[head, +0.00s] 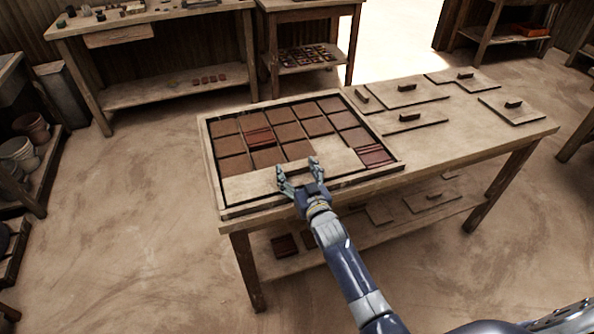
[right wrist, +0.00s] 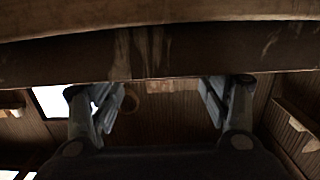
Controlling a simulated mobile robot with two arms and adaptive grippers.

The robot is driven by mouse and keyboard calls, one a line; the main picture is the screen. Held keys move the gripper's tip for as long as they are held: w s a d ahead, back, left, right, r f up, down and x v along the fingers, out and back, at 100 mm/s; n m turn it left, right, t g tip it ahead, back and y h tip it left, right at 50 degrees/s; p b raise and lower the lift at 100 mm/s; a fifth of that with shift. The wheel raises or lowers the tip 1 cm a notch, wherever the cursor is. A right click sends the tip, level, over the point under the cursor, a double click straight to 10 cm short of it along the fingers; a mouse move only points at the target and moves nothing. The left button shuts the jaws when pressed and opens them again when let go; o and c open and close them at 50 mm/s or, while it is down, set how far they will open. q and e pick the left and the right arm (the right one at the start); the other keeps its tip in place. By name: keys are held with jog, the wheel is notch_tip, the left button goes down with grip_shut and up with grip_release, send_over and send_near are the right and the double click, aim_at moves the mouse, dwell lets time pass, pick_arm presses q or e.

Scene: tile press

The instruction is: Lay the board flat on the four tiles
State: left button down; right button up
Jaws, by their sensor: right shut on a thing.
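The board (head: 340,160) is a long pale plank lying over the front row of the tile tray (head: 212,165). It looks level or nearly so; I cannot tell whether it touches the tiles beneath. The four tiles under it are hidden. My right gripper (head: 298,172) is at the board's front middle, shut on it, fingers spaced apart; the grip itself is not clear. The right wrist view shows both fingers (right wrist: 160,105) under a wide wooden edge (right wrist: 170,65). My left gripper is not in view.
Several brown tiles (head: 315,127) fill the rows behind; a dark red tile (head: 375,156) lies right of the board. Spare boards with handles (head: 408,122) lie on the table's right half. A workbench (head: 160,90) and stand (head: 310,62) are behind.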

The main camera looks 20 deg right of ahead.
jog(key=shift+f, duration=0.15)
dwell(0.8)
jog(key=o, duration=1.4)
jog(key=shift+f, duration=0.15)
jog(key=shift+s, duration=0.15)
jog(key=s, duration=1.1)
jog(key=shift+s+d+r, duration=0.2)
jog(key=shift+s+r, duration=0.2)
